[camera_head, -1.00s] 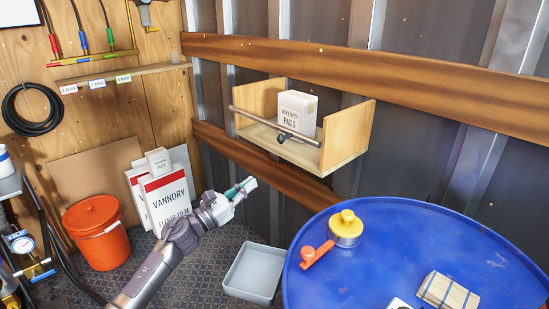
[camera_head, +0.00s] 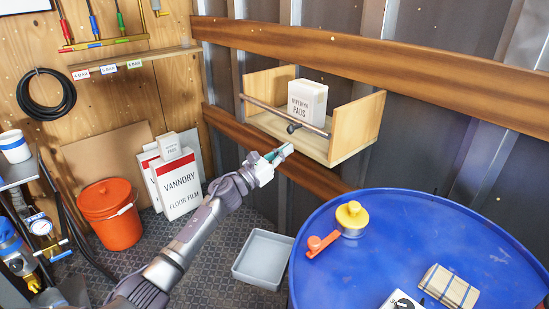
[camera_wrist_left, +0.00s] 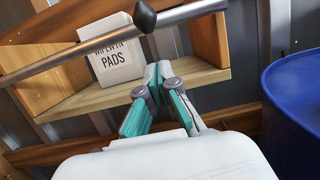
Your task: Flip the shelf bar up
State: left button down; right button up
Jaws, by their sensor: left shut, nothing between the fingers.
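The shelf bar (camera_head: 284,115) is a grey metal rod with a dark knob (camera_head: 293,127), lying across the open front of a wooden wall shelf (camera_head: 340,147). In the left wrist view the bar (camera_wrist_left: 75,48) slants across the picture, with the knob (camera_wrist_left: 145,17) just beyond the fingertips. My left gripper (camera_head: 285,152) is shut and empty, just below and in front of the bar near the knob. It also shows in the left wrist view (camera_wrist_left: 157,68), and looks apart from the bar. A white box of pads (camera_head: 306,101) stands on the shelf behind the bar. My right gripper is not in view.
A blue drum (camera_head: 420,235) stands at right with a yellow-capped tin (camera_head: 351,217) and other items on it. A grey bin (camera_head: 263,258) and an orange bucket (camera_head: 111,217) are on the floor. Wooden rails (camera_head: 400,78) run along the wall.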

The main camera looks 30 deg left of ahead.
pick_arm(q)
notch_tip(320, 180, up, 3)
jog(key=shift+s+f+p, duration=0.15)
jog(key=shift+f+p, duration=0.05)
jog(key=shift+p, duration=0.2)
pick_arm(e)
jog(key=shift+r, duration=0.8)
pick_arm(q)
jog(key=shift+r, duration=0.1)
